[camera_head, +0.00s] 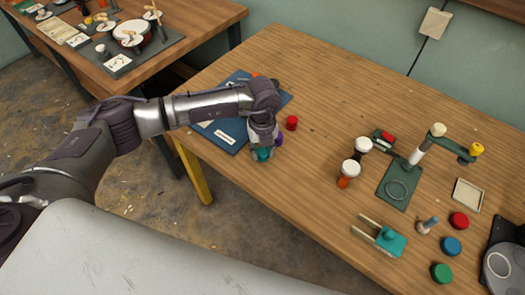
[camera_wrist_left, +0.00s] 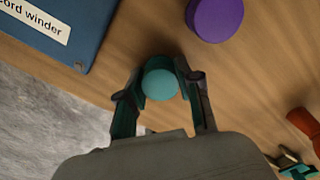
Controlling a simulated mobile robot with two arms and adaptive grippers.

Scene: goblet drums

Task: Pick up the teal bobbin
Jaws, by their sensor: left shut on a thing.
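The teal bobbin (camera_head: 263,155) is at the left end of the wooden table in the head view, at the tips of my left gripper (camera_head: 263,146). In the left wrist view the teal bobbin (camera_wrist_left: 160,84) shows its round top between the two fingers of my left gripper (camera_wrist_left: 161,86). The fingers are shut on its sides. I cannot tell whether it touches the table or is lifted. My right gripper is not in view.
A purple bobbin (camera_wrist_left: 215,17) stands close by. A blue board (camera_wrist_left: 60,35) labelled "cord winder" lies beside it. A red bobbin (camera_head: 291,123) is to the right. Drums (camera_head: 354,165), a green stand (camera_head: 399,186) and several coloured bobbins occupy the table's right part.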

